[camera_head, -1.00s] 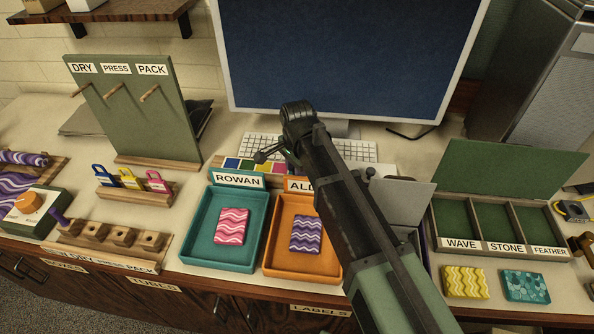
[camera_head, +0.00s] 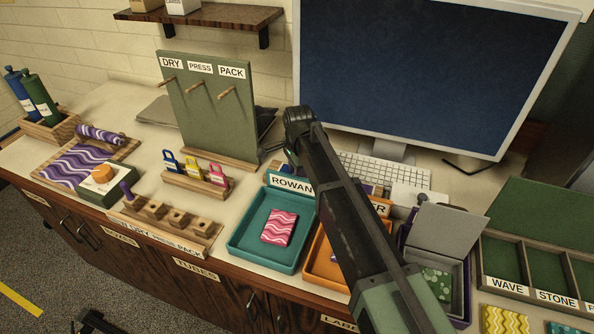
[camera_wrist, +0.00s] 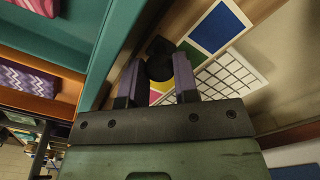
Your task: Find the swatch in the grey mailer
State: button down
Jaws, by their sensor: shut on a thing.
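The grey mailer (camera_head: 461,263) stands at the right of the head view inside a purple-edged tray. Its grey flap (camera_head: 447,236) is raised and its front is open. A green patterned swatch (camera_head: 436,282) shows inside it, partly cut off by my arm. My gripper (camera_wrist: 158,68) shows in the wrist view, its two fingers closed around a dark, round-ended thing (camera_wrist: 160,58) that I cannot identify. In the head view my fingers are mostly hidden behind my wrist, near the Rowan tray and the keyboard.
The teal Rowan tray (camera_head: 239,244) holds a pink wavy swatch (camera_head: 279,228). An orange tray (camera_head: 320,275) is half hidden by my arm. A sectioned Wave/Stone box (camera_head: 497,287) stands right, with a yellow swatch (camera_head: 504,320) before it. A pegboard (camera_head: 208,105) and monitor stand behind.

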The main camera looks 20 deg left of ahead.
jog(key=c, duration=1.1)
grip_release()
notch_tip(320, 180, up, 11)
jog(key=p, duration=1)
jog(key=shift+f+p, duration=0.1)
jog(key=shift+p, duration=0.3)
